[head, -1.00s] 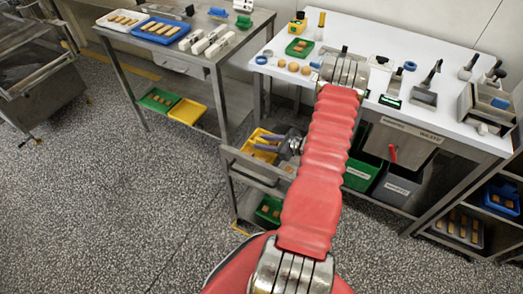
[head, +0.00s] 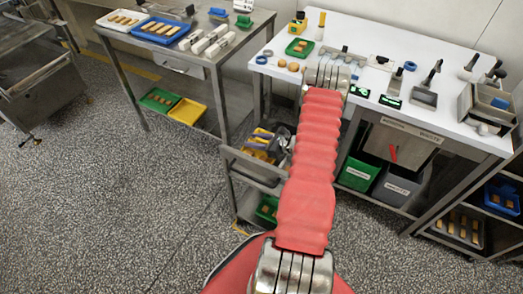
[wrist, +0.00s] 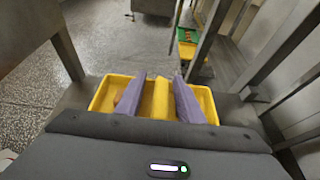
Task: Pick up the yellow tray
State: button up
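A yellow tray (head: 252,153) holding tan bars sits on the upper level of a low metal rack. In the wrist view the yellow tray (wrist: 98,99) lies right under my gripper (wrist: 160,85). Its two purple fingers are apart, with a narrow raised yellow strip between them; I cannot tell whether they touch it. In the head view my gripper (head: 262,138) is over the tray, partly hidden by my arm. Another yellow tray (head: 188,111) lies on the left table's lower shelf.
A green tray (head: 158,100) lies beside the second yellow tray. Another green tray (head: 267,208) is lower in the rack. Rack posts (wrist: 203,45) stand close to my gripper. The white worktable (head: 350,50) is behind, with bins beneath.

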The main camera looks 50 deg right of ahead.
jog(key=shift+c, duration=0.3)
grip_shut()
jog(key=shift+r, duration=0.1)
dwell(0.4)
notch_tip(320, 180, up, 10)
dwell(0.7)
dwell(0.4)
